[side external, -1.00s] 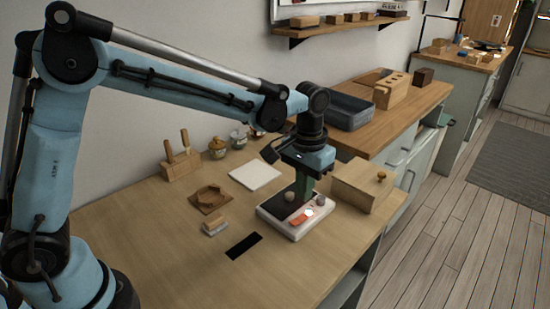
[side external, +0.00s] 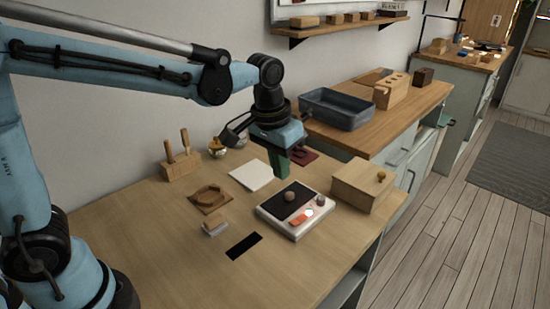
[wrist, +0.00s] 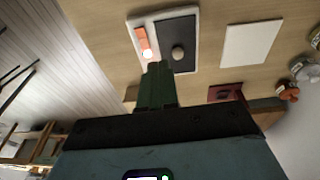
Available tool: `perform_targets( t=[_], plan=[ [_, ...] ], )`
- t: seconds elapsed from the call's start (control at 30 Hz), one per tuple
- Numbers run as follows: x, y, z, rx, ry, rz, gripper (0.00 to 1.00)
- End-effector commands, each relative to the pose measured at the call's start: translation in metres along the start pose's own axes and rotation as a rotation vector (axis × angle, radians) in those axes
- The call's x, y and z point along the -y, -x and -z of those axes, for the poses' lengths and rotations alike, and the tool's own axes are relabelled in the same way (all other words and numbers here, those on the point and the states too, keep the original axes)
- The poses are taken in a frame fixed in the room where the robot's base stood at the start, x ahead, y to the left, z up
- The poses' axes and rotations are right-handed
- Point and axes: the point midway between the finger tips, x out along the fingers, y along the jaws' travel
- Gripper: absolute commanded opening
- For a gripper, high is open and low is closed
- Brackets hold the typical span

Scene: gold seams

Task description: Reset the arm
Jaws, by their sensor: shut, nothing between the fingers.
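My gripper (side external: 280,170) hangs above the wooden table (side external: 150,245), over the back edge of a white tray (side external: 294,232). Its green fingers are shut with nothing between them, and they also show in the wrist view (wrist: 158,72). The tray has a dark panel (side external: 286,205) with a round brown piece (side external: 290,196) on it.
A wooden box with a knob (side external: 355,188) stands right of the tray. A white sheet (side external: 250,174), a dark red item (side external: 304,156), a tool block (side external: 180,166), a wooden dish (side external: 208,198) and a small block (side external: 214,227) lie around. A blue-grey bin (side external: 338,110) is behind.

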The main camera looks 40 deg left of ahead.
Motion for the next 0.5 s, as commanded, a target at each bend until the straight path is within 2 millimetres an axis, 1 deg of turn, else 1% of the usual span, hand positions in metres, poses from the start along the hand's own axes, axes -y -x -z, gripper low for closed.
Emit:
perform_targets(
  t=[0.03,0.2,0.37,0.5],
  plan=[
    [0.008,0.007,-0.009,-0.033,0.003,-0.003,0.00],
    [0.027,0.022,-0.034,-0.143,0.001,-0.007,0.00],
    [0.044,0.028,-0.059,-0.249,-0.001,-0.002,0.00],
    [0.056,0.027,-0.080,-0.336,-0.003,0.008,0.00]
  ],
)
